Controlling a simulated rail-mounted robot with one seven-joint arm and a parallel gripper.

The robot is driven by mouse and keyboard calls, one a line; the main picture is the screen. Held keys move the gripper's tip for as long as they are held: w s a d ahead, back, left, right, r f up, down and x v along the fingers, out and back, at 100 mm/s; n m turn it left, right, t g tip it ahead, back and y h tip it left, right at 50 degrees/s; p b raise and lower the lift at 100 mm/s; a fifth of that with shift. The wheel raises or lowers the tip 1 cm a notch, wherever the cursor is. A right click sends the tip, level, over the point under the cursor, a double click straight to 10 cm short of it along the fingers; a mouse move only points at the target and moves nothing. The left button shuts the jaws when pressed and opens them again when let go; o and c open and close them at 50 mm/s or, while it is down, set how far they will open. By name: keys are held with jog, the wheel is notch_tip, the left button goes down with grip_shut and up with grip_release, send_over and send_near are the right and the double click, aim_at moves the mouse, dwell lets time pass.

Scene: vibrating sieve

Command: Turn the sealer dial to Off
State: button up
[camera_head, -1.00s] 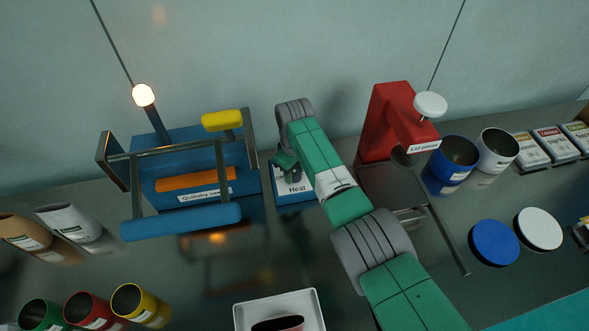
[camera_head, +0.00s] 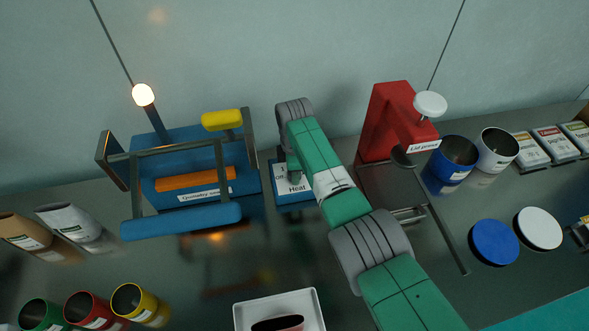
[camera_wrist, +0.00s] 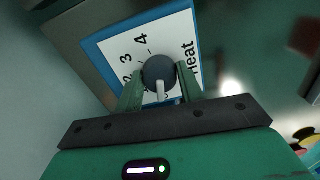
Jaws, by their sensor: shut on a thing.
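The sealer dial (camera_wrist: 158,70) is a round dark knob with a white pointer, on a white panel with a blue edge (camera_wrist: 103,48). In the wrist view the panel reads "3", "4" and "Heat"; other marks are partly hidden by the knob and fingers. The pointer points down the picture, toward my palm, away from the 4; the mark it meets cannot be read. My gripper (camera_wrist: 160,78) is shut on the dial, one green finger on each side. In the head view the panel (camera_head: 301,185) shows beside the sealer, with the dial hidden by my arm.
The blue sealer (camera_head: 180,142) with its bar frame and lit lamp (camera_head: 143,95) stands left of the panel. A red lid press (camera_head: 388,120) stands right. A white tray (camera_head: 305,297) is at the front.

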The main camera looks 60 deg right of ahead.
jog(key=shift+r+n, duration=0.1)
jog(key=shift+n, duration=0.5)
jog(key=o, duration=1)
notch_tip(320, 180, up, 8)
jog(key=shift+f+p, duration=0.15)
jog(key=shift+p, duration=1.1)
